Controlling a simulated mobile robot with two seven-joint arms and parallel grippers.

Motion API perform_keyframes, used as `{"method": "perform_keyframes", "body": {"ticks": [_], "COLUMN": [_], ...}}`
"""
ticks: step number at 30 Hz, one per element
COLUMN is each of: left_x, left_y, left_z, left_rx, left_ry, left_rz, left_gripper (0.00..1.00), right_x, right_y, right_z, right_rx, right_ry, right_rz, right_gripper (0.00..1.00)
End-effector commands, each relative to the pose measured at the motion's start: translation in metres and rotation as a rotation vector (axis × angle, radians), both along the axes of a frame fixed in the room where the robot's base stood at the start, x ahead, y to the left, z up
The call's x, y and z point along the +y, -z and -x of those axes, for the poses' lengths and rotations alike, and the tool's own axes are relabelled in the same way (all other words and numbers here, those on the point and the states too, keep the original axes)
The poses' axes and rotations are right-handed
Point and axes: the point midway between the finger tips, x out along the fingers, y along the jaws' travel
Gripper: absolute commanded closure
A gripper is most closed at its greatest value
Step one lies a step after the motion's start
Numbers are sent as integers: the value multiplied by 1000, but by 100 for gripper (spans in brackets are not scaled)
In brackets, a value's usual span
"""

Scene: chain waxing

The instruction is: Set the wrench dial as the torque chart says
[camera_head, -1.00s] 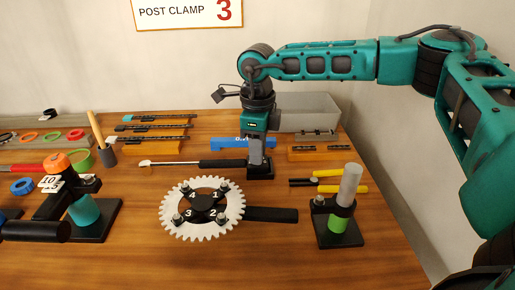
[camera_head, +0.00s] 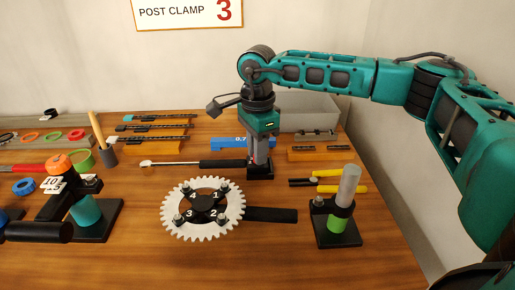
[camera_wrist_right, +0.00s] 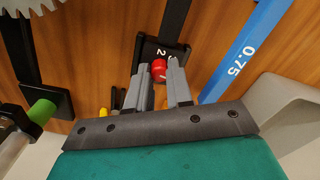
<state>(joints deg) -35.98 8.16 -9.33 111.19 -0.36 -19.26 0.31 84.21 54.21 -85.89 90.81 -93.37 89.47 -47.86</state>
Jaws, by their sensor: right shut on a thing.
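The torque chart (camera_head: 187,14) on the back wall reads POST CLAMP and a red 3; its upper part is cut off. The wrench (camera_head: 210,163) lies on the table, with its silver head to the left and a black grip to the right. The grip runs to a small black dial block (camera_head: 260,176). In the right wrist view this block (camera_wrist_right: 180,47) carries a red dial (camera_wrist_right: 159,70) and white numbers, of which a 2 is readable. My right gripper (camera_head: 262,162) points down and is shut on the red dial. My left gripper is not in view.
A toothed chainring (camera_head: 203,208) with a black crank arm lies in front. A post stand (camera_head: 338,240) and yellow-handled pliers (camera_head: 340,188) are at right. A blue gauge (camera_head: 228,144) and grey bin (camera_head: 310,112) stand behind.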

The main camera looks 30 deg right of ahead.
Motion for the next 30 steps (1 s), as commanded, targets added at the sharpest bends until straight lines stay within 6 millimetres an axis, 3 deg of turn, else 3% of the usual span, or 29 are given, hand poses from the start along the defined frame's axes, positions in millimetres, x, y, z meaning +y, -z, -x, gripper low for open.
{"method": "perform_keyframes", "body": {"ticks": [12, 29, 30], "left_x": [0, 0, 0], "left_y": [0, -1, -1], "left_z": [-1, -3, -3], "left_rx": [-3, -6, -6], "left_ry": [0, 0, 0], "left_rz": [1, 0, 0], "left_gripper": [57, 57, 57], "right_x": [1, 1, 1], "right_y": [0, 0, 0], "right_z": [0, 0, 0], "right_rx": [-1, -2, -2], "right_ry": [-198, -227, -227], "right_rz": [-1, -1, -1], "right_gripper": [100, 100, 78]}}
